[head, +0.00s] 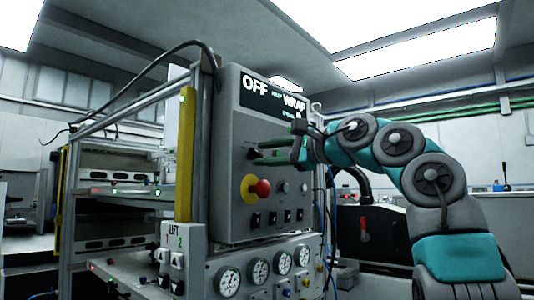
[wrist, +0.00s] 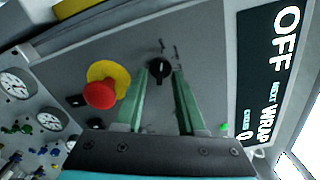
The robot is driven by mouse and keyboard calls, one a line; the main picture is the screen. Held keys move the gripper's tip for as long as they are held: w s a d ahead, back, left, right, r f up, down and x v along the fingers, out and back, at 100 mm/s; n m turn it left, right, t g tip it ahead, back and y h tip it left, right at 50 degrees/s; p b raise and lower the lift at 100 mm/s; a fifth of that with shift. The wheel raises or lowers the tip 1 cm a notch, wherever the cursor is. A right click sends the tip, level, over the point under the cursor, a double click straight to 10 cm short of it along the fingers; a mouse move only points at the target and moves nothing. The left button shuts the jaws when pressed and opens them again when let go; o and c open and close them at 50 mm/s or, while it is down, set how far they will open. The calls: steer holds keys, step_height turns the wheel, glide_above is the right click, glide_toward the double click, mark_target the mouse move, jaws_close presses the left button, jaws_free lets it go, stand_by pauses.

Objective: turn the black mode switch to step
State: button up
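The black mode switch (wrist: 159,68) is a small round knob on the grey control panel (head: 235,205). In the wrist view it shows between the two green fingertips of my gripper (wrist: 160,76), with a gap on each side. My gripper is open and empty, pointing at the panel. In the head view my gripper (head: 264,155) is in front of the panel's upper part, and the switch (head: 252,153) shows dark just left of the fingertips. Small marks lie by the knob, too small to read. Whether the fingertips reach around the knob cannot be told.
A red emergency button on a yellow base (head: 260,188) sits below the switch. The display (head: 270,97) above reads OFF and WRAP. Black rocker switches (head: 272,218) and round gauges (head: 257,270) lie lower. A yellow post (head: 185,150) stands left of the panel.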

jaws_close()
stand_by(0.3)
